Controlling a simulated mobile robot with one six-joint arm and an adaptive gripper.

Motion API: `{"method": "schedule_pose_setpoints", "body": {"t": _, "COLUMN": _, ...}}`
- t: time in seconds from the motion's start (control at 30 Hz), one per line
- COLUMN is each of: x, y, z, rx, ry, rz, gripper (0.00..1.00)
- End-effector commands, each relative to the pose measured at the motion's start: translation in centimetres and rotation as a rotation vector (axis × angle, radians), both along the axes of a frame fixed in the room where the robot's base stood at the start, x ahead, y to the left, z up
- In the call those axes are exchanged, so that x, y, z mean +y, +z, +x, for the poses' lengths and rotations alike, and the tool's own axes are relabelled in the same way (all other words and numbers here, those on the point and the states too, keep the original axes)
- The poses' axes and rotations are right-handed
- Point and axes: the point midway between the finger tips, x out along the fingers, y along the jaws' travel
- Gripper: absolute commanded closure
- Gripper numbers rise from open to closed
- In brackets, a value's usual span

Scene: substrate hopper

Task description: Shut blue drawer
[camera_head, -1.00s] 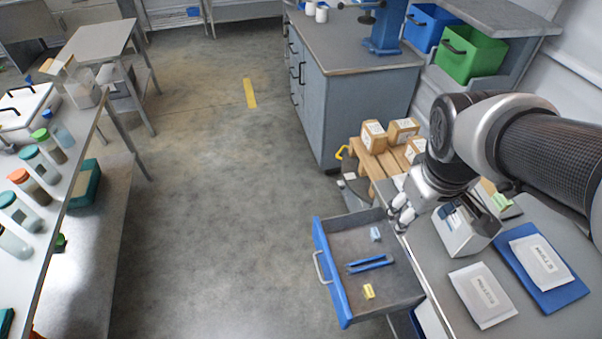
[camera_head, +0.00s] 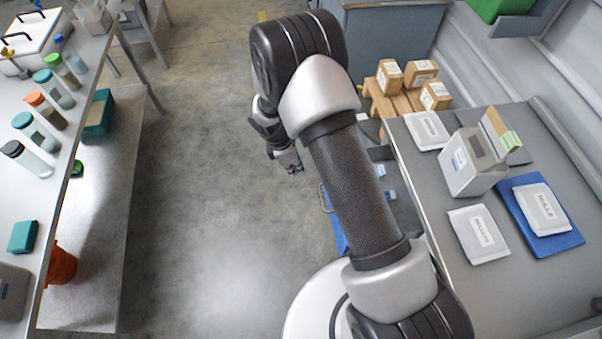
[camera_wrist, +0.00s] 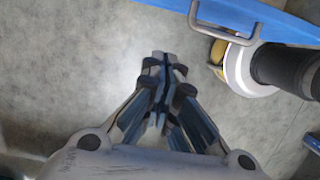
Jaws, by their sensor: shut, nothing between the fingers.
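The blue drawer stands out from under the right-hand bench, mostly hidden behind my arm in the head view. Part of its blue front (camera_head: 338,236) and its metal handle (camera_head: 324,198) show left of the arm. In the wrist view the blue front (camera_wrist: 286,24) crosses the top right, with the handle (camera_wrist: 224,32) on it. My gripper (camera_head: 291,167) is shut and empty, over the floor on the outer side of the drawer front. Its fingertips (camera_wrist: 164,62) are apart from the handle, to its lower left in the wrist view.
The right-hand bench (camera_head: 413,163) carries white packets, a grey box (camera_head: 470,165) and a blue mat (camera_head: 570,240). Cartons (camera_head: 390,77) stand on a wooden stand behind it. A shelf with bottles (camera_head: 40,160) runs along the left. The floor between (camera_head: 210,200) is clear.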

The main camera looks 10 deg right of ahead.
Motion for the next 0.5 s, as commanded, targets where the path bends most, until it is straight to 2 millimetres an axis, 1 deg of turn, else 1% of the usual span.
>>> {"method": "schedule_pose_setpoints", "body": {"t": 0.17, "x": -0.7, "y": -2.6, "z": -0.1, "rx": 0.002, "ry": -0.003, "rz": 0.0, "gripper": 1.0}}
{"method": "schedule_pose_setpoints", "body": {"t": 0.4, "x": -1.9, "y": -7.8, "z": -0.1, "rx": 0.003, "ry": -0.004, "rz": 0.0, "gripper": 1.0}}
{"method": "schedule_pose_setpoints", "body": {"t": 0.5, "x": -2.4, "y": -9.7, "z": -0.1, "rx": 0.002, "ry": -0.005, "rz": 0.0, "gripper": 1.0}}
